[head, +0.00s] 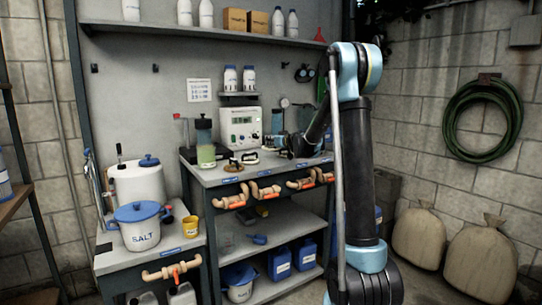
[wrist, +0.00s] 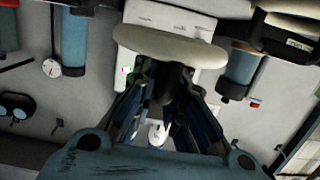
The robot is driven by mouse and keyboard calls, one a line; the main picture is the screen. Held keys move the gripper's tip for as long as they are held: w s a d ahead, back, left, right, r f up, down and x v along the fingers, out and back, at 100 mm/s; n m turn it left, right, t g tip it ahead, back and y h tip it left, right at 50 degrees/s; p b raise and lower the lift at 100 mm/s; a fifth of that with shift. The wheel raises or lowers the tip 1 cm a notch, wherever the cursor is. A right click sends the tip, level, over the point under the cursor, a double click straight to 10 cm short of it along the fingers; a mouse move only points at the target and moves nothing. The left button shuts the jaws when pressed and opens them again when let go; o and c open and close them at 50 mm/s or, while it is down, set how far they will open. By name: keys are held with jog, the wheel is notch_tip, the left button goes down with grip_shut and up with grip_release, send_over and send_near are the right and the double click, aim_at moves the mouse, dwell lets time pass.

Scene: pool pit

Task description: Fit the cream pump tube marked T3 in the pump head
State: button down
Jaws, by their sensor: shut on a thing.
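My gripper (head: 278,146) is low over the bench, just right of the white control box (head: 240,130). In the wrist view my gripper (wrist: 167,76) has its dark fingers closed together on a cream rounded piece (wrist: 168,46), taken to be the pump tube. It lies crosswise beyond the fingertips, in front of the white control box (wrist: 200,18). No T3 mark is readable on it. A dark unit with a cream top and a small label (wrist: 299,44) is at the upper right of the wrist view; I cannot tell whether it is the pump head.
The grey bench (head: 213,177) also carries a green-filled cylinder (head: 205,145) and a brown ring (head: 233,167). In the wrist view, blue cylinders (wrist: 75,42) and (wrist: 238,72) flank the control box. Orange-handled pipe valves (head: 266,193) line the bench front.

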jog(key=shift+s+f, duration=0.1)
jog(key=shift+f, duration=2.65)
jog(key=c, duration=1.7)
grip_release()
jog(key=shift+o, duration=0.2)
jog(key=v, duration=1.2)
jog(key=shift+s, duration=0.1)
